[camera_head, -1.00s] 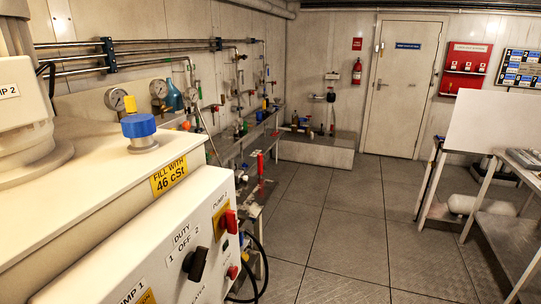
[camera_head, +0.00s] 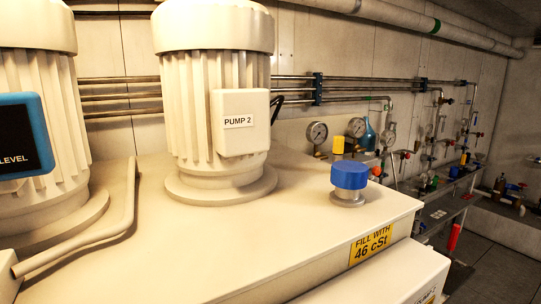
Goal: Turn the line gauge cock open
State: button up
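I cannot make out which fitting is the line gauge cock. Two round dial gauges stand behind the cream tank, a left gauge (camera_head: 317,133) and a right gauge (camera_head: 356,128). A yellow fitting (camera_head: 338,145) sits between and below them. Small valves with coloured handles line the back wall to the right, among them a red handle (camera_head: 404,155); they are too small to read. My gripper is not in view.
A cream tank (camera_head: 130,262) fills the foreground, carrying a motor marked PUMP 2 (camera_head: 214,95), another motor (camera_head: 38,110) and a blue filler cap (camera_head: 350,176). Steel pipes (camera_head: 300,88) run along the wall. Some floor (camera_head: 500,262) shows at the lower right.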

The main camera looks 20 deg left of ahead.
aim_at(320, 158)
jog(key=i+l+u, duration=0.2)
jog(key=u, duration=0.15)
jog(key=i+l+u, duration=0.15)
jog(key=l+u, duration=0.15)
jog(key=l, duration=0.2)
jog(key=i+l+z, duration=0.15)
jog(key=i+l, duration=0.7)
jog(key=l, duration=0.1)
